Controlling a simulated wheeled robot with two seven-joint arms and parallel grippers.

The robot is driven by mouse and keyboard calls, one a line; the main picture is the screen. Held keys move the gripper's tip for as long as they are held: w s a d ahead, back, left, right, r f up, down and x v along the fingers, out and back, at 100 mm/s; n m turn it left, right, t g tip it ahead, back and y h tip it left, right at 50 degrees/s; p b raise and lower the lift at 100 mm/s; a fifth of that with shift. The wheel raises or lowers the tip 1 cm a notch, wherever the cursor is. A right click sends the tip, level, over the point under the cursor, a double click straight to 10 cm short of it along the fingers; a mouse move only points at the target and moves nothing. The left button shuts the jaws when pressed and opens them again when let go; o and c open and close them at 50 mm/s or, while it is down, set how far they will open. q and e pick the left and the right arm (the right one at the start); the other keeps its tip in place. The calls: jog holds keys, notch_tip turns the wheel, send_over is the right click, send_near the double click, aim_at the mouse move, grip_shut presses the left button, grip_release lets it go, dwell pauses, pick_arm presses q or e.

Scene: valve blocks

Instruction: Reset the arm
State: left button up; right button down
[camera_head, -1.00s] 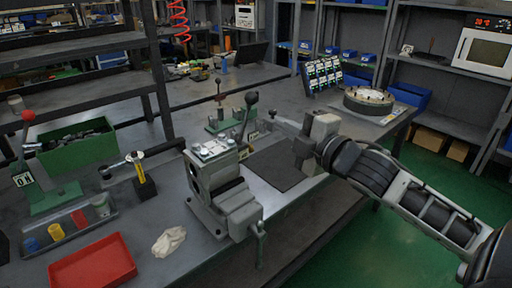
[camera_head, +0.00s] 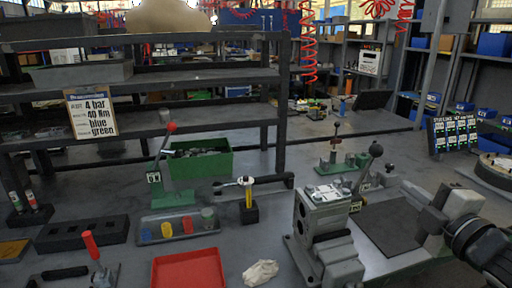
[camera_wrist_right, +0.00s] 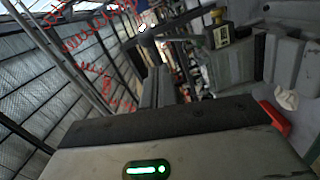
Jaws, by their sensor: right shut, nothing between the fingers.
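My right gripper (camera_head: 416,192) reaches in from the right edge of the head view, above the bench and the dark mat (camera_head: 386,226). Its fingers are shut with nothing visible between them. A grey valve block (camera_head: 324,222) with a black-knobbed lever (camera_head: 368,160) stands left of the gripper, apart from it. The right wrist view shows the pale gripper housing (camera_wrist_right: 190,158) with a lit green indicator across the bottom; the fingertips are not clear there. My left gripper is out of view.
A red tray (camera_head: 188,268), a white cloth (camera_head: 260,272) and a tray of coloured parts (camera_head: 178,227) lie left of the block. A green bin (camera_head: 203,160) stands behind. A shelf carries a sign (camera_head: 91,112) reading 4 bar, 40 Nm, blue, green.

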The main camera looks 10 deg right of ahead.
jog(key=s+a+f+m+g+h, duration=0.1)
jog(key=s+a+f+m+g, duration=0.2)
jog(key=f, duration=0.6)
jog(key=s+a+f+m+g+h, duration=0.1)
jog(key=s+f+m+g, duration=0.35)
jog(key=f, duration=0.45)
jog(key=s+a+f+m+g+y, duration=0.1)
jog(key=s+a+f+m+g, duration=0.65)
jog(key=s+a, duration=0.45)
jog(key=w+a+f+t+y, duration=0.1)
jog(key=w+a+f+t, duration=0.1)
jog(key=f+t, duration=0.1)
jog(key=w+a+f+n+t+y, duration=0.1)
jog(key=w+a+f+t, duration=0.1)
jog(key=f+t, duration=0.2)
jog(key=shift+w+a+f+y, duration=0.25)
jog(key=shift+f+y, duration=0.15)
jog(key=shift+f, duration=0.1)
